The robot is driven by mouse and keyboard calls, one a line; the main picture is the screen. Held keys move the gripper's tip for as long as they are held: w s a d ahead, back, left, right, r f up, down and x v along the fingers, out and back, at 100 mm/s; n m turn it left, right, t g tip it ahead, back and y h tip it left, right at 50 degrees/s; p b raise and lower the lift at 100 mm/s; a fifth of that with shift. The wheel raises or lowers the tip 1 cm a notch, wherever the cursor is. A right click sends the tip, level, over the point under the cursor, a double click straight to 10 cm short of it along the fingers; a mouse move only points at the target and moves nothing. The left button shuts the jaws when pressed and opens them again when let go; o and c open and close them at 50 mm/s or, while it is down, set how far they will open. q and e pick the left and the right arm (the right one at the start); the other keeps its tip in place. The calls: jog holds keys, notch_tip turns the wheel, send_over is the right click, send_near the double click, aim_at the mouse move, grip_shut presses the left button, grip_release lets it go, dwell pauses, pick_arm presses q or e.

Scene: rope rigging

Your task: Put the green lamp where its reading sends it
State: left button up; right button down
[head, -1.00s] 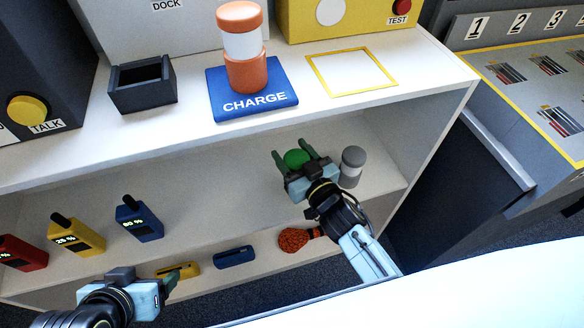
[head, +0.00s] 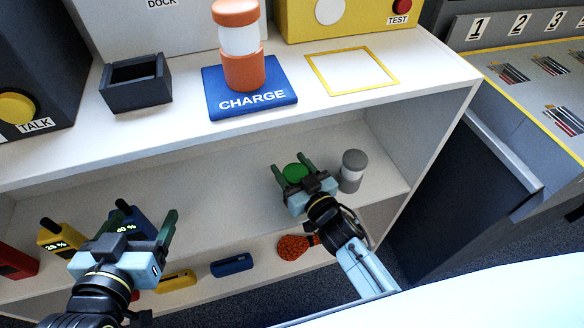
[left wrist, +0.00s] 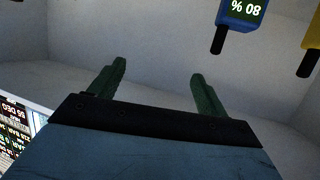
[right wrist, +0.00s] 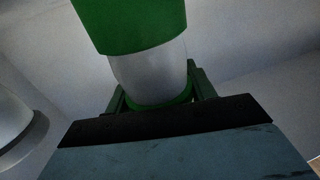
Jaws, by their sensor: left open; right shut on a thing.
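The green lamp (head: 294,172) is on the middle shelf, mostly hidden behind my right gripper (head: 293,168) in the head view. In the right wrist view the lamp (right wrist: 130,25) shows a green cap, a white middle and a green base, with the right fingers shut around its lower part. An orange lamp (head: 240,72) stands on the blue CHARGE mat (head: 225,103). A yellow-framed white square (head: 351,71) lies empty beside it.
A grey lamp (head: 352,170) stands close right of my right gripper. A yellow radio (head: 58,236) reads 25 %. An empty dark holder (head: 135,82) sits on the top. A yellow box with a TEST button (head: 401,6) stands behind. Numbered bays (head: 520,65) lie at right.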

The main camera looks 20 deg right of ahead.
pick_arm(q)
jog(key=shift+w+r, duration=0.1)
jog(key=shift+r, duration=0.05)
pick_arm(e)
jog(key=shift+f, duration=0.1)
jog(key=c, duration=0.5)
grip_release()
pick_arm(q)
jog(key=shift+d+r, duration=0.1)
